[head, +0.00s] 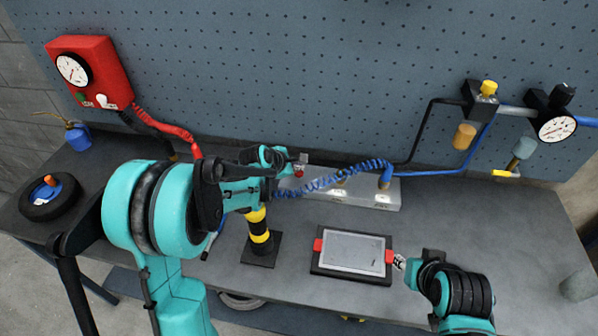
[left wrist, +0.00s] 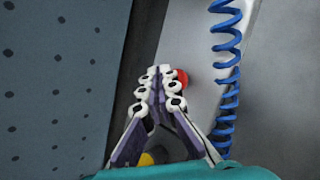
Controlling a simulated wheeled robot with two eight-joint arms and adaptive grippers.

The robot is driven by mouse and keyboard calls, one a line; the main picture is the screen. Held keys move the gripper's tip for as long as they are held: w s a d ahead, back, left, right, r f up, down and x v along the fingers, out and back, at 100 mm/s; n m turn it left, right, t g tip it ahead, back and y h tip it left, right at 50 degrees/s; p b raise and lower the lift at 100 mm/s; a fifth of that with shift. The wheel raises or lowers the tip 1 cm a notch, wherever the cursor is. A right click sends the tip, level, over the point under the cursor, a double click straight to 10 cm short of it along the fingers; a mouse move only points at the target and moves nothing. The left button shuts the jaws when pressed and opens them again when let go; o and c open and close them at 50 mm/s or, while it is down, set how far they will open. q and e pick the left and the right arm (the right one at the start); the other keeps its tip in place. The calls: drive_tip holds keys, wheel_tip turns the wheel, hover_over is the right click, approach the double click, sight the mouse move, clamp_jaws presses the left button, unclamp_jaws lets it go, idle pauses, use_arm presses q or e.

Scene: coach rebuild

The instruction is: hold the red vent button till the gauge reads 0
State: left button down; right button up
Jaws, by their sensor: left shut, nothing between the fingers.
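The red vent button (left wrist: 182,78) shows in the left wrist view, partly hidden behind my left fingertips. My left gripper (left wrist: 159,73) is shut and empty, its tips right beside the button; I cannot tell whether they touch it. In the head view my left gripper (head: 302,159) is at the metal block (head: 345,192) at the back of the bench, with a bit of red just below its tips. A round white gauge (head: 557,129) is on the pipework at right; its reading is too small to make out. My right gripper (head: 398,262) is at the tablet's right edge, its jaws unclear.
A coiled blue hose (head: 335,178) runs close to my left gripper. A tablet (head: 354,251) with red grips lies in front. A black and yellow post (head: 259,240) stands left of it. A red box (head: 103,65) with another dial hangs on the pegboard.

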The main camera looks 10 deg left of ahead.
sight(298, 174)
use_arm(q)
drive_tip(key=shift+r+p, duration=1.85)
drive_tip(key=shift+r, duration=0.7)
